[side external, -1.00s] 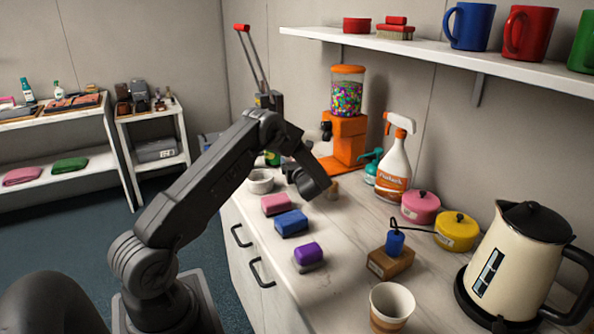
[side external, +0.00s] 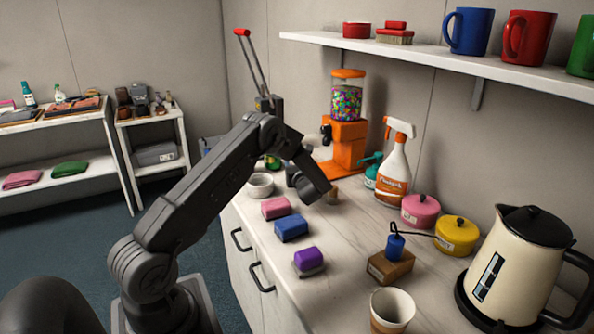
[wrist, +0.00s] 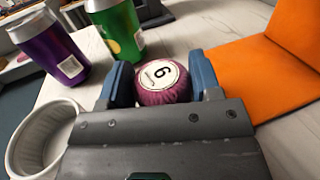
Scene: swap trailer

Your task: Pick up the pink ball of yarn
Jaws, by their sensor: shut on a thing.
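The pink ball of yarn (wrist: 160,92), purplish-pink with a round white label bearing a dark numeral, sits between the two blue fingers of my gripper (wrist: 161,77) in the wrist view. The fingers press on its left and right sides, so the gripper is shut on it. In the side external view my gripper is low over the counter, in front of the orange dispenser, and my wrist hides the yarn. I cannot tell whether the ball touches the counter.
A white bowl (wrist: 38,140) is close on the left, with a purple can (wrist: 50,52) and a green can (wrist: 117,30) behind. The orange dispenser (side external: 347,148) stands close on the right. Colored blocks, a spray bottle (side external: 395,165) and a kettle (side external: 520,265) occupy the nearer counter.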

